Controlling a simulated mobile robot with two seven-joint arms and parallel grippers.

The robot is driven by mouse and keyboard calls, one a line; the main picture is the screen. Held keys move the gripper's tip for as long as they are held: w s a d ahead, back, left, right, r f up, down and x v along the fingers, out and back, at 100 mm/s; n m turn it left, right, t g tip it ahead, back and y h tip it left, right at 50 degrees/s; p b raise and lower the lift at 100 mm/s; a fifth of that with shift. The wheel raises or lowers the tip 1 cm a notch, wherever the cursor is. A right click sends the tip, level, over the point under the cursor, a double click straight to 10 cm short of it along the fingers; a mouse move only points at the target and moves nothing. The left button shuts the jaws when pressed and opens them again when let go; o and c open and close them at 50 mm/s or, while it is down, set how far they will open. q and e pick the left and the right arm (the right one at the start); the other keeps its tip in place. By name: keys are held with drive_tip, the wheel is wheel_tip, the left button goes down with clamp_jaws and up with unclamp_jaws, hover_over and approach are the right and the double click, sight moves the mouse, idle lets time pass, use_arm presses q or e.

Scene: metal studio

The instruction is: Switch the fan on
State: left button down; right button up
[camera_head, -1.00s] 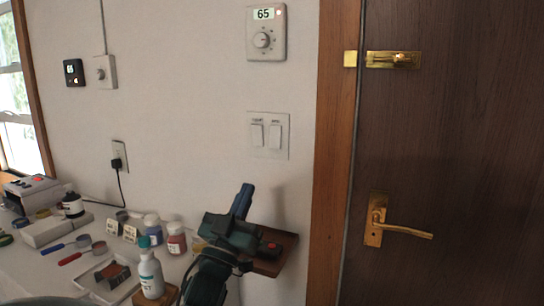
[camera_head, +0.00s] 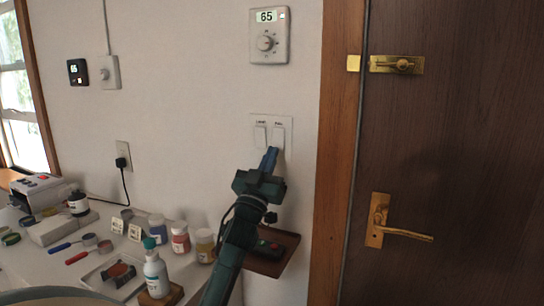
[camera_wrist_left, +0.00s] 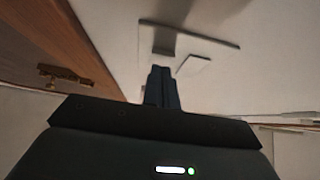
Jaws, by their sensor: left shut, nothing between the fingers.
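A white wall switch plate (camera_head: 286,128) carries two rockers with small labels above them. The left rocker (camera_head: 260,137) stands clear of my gripper. The right rocker (camera_head: 278,136), whose label seems to read FAN, has its lower end close to my fingertips. My left gripper (camera_head: 269,157) is shut and empty, pointing up at the plate from below. In the left wrist view the shut fingers (camera_wrist_left: 161,84) point at the plate (camera_wrist_left: 215,38), in line with one rocker (camera_wrist_left: 164,46). I cannot tell whether they touch it. My right gripper is not in view.
A thermostat (camera_head: 269,35) is above the plate. A wooden door (camera_head: 455,150) with a brass handle (camera_head: 400,232) is at right. A small shelf (camera_head: 285,243) juts out below the plate. A table (camera_head: 52,262) with bottles and tools fills the lower left.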

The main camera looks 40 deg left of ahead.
use_arm(q)
drive_tip(key=shift+w+a, duration=0.1)
drive_tip(key=shift+w, duration=0.25)
drive_tip(key=shift+f, duration=0.1)
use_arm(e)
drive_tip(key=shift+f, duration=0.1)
